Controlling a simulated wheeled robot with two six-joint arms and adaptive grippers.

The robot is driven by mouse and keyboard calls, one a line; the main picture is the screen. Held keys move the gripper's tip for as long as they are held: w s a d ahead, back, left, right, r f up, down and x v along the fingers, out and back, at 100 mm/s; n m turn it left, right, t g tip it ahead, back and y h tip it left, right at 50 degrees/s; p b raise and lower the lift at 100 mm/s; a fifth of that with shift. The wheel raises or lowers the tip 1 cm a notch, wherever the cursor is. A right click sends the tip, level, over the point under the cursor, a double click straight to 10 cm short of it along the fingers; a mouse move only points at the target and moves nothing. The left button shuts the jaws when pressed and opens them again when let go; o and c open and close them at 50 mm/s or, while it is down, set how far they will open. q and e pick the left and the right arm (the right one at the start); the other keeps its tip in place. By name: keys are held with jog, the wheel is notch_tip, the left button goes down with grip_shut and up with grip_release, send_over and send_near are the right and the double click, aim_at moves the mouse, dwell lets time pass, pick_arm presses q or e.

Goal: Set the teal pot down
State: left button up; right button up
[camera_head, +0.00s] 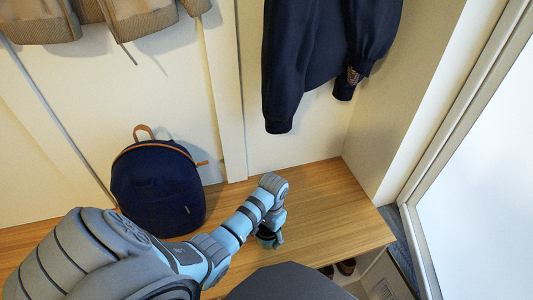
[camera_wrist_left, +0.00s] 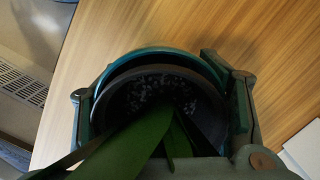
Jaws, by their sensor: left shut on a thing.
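The teal pot (camera_wrist_left: 150,53) shows in the left wrist view as a round teal rim around dark soil with pale specks. Long green leaves (camera_wrist_left: 142,142) rise from it towards the camera and hide part of the soil. My left gripper (camera_head: 269,240) is over the wooden bench (camera_head: 335,215) in the head view, with its fingers pointing down. In the wrist view its two fingers are on either side of the pot, shut on it. The pot cannot be made out clearly in the head view. I cannot tell whether its base touches the wood. My right gripper is not in view.
A navy backpack (camera_head: 158,188) stands on the bench left of my gripper. A dark jacket (camera_head: 315,60) hangs above. The bench top right of my gripper is clear up to its right end. Shoes (camera_head: 346,267) sit in a cubby below the front edge.

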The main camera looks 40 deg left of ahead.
pick_arm(q)
notch_tip(320, 180, down, 4)
jog(key=shift+r+b, duration=0.15)
jog(key=shift+b, duration=0.8)
jog(key=shift+r, duration=0.1)
jog(key=o, duration=1.3)
jog(key=shift+o, duration=0.2)
jog(key=shift+r+p, duration=0.3)
jog(key=shift+p, duration=0.1)
jog(key=r+p, duration=0.2)
jog(key=r, duration=0.1)
jog(key=w+r+p, duration=0.1)
jog(key=r+p, duration=0.1)
jog(key=r, duration=0.2)
jog(key=r+p, duration=0.2)
jog(key=r, duration=0.2)
jog(key=shift+w+r, duration=0.15)
jog(key=shift+r, duration=0.1)
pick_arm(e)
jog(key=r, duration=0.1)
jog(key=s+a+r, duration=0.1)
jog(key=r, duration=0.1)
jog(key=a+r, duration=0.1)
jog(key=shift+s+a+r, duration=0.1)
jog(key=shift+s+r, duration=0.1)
